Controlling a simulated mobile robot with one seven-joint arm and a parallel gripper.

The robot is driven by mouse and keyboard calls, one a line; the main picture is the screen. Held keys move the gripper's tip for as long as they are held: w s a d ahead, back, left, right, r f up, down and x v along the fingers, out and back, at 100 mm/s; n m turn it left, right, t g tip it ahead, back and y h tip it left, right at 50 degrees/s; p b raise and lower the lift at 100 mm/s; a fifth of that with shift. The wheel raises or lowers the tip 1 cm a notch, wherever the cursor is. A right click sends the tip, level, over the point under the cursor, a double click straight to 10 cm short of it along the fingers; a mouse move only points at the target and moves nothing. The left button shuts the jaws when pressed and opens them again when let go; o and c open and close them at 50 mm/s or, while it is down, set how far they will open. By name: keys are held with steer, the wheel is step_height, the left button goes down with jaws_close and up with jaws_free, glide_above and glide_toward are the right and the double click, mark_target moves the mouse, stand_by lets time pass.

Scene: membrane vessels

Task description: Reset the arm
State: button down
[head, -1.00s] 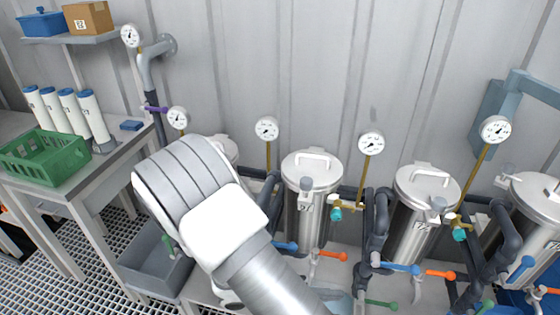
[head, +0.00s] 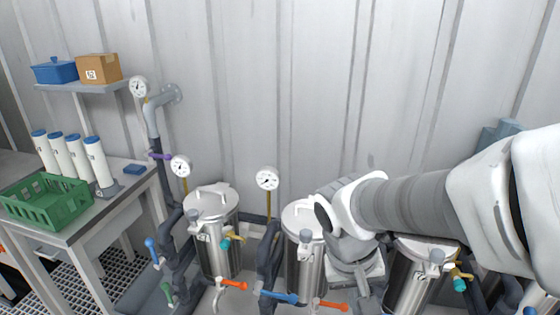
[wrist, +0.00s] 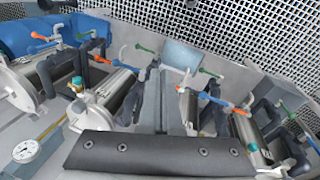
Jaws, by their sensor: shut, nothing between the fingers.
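My arm reaches in from the right of the head view and bends down at the wrist. My gripper (head: 360,278) points down in front of the steel vessels, partly covering the middle vessel (head: 298,262) and the one to its right (head: 405,275). It is shut and holds nothing; its fingertips are hard to make out. In the wrist view a dark plate with several screws fills the bottom edge. Beyond it lie vessels (wrist: 120,92) with pipes and coloured valve handles.
A left vessel (head: 215,250) stands clear of the arm. Gauges (head: 267,178) rise on thin stems behind. Orange and blue valve handles (head: 330,305) stick out low in front. At left are a table with a green crate (head: 45,205), several white cylinders (head: 97,160) and a shelf (head: 85,87).

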steer(key=s+r+t+y+p, duration=0.1)
steer(key=r+t, duration=0.4)
steer(key=r, duration=0.6)
steer(key=s+y, duration=0.1)
steer(key=s, duration=0.1)
steer(key=shift+s+d+r+n+y+p, duration=0.3)
steer(key=shift+s+d+r+y+p, duration=0.05)
steer(key=shift+s+d+r+y, duration=0.05)
